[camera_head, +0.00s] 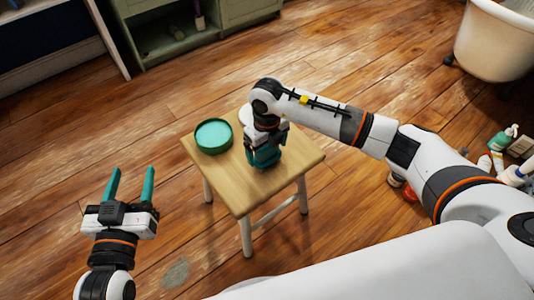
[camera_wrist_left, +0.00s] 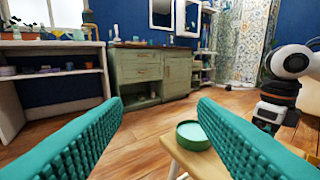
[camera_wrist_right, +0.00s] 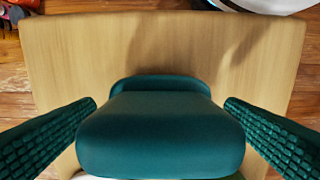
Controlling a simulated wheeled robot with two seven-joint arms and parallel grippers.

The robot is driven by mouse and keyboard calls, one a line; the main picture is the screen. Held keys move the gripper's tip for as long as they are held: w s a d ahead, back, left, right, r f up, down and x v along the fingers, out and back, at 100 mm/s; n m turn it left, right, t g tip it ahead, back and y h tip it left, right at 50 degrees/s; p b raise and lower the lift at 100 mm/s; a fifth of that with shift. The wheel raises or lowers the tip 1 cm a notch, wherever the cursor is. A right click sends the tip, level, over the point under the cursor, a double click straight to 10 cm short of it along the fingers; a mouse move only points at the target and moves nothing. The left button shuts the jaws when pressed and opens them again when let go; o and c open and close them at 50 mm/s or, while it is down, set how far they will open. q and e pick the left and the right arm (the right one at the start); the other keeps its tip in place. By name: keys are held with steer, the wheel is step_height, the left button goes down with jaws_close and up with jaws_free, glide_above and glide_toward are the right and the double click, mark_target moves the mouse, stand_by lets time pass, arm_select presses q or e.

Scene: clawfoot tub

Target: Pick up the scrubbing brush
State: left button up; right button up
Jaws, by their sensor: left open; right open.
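A dark teal block-shaped object, which looks like the scrubbing brush (camera_wrist_right: 160,132), is on the small wooden stool (camera_wrist_right: 160,45) in the right wrist view. My right gripper is open, with one finger on each side of it and gaps showing between. In the head view my right gripper (camera_head: 263,158) points down over the stool's right part and largely hides the brush. My left gripper (camera_head: 131,180) is open and empty, held away from the stool to its left. Its two teal fingers are apart in the left wrist view (camera_wrist_left: 160,105).
A round green tin (camera_head: 213,136) with a lighter turquoise top stands on the stool's left side. Several bottles (camera_head: 503,138) stand on the floor at right. A bathtub (camera_head: 495,40) and green cabinet (camera_head: 170,40) are further back.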

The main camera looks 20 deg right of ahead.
steer(key=c, duration=1.1)
